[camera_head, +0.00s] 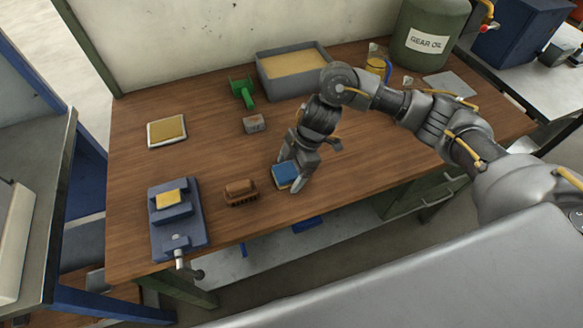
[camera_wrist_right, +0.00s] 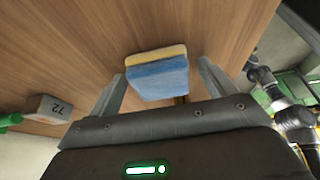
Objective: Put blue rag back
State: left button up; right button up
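The blue rag (camera_head: 284,171) is a small folded square near the front middle of the wooden bench. In the right wrist view the blue rag (camera_wrist_right: 158,82) shows with a yellow layer (camera_wrist_right: 153,54) against it on the far side. My right gripper (camera_head: 290,176) reaches down over the rag. In the right wrist view the fingers of my right gripper (camera_wrist_right: 163,78) stand apart on either side of the rag, with a small gap at each side. My left gripper is not in view.
A brown brush (camera_head: 240,191) and a blue vise (camera_head: 188,235) holding a yellow piece (camera_head: 168,198) lie left of the rag. Behind are a metal block (camera_head: 253,123), a green tool (camera_head: 243,93), a grey bin (camera_head: 281,91) and a framed yellow pad (camera_head: 167,130). The bench's left middle is clear.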

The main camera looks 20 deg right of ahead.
jog(key=shift+r, duration=0.1)
jog(key=shift+d+r, duration=0.1)
jog(key=shift+r, duration=0.2)
jog(key=v, duration=1.1)
jog(key=shift+r, duration=0.3)
jog(key=shift+s+d, duration=0.1)
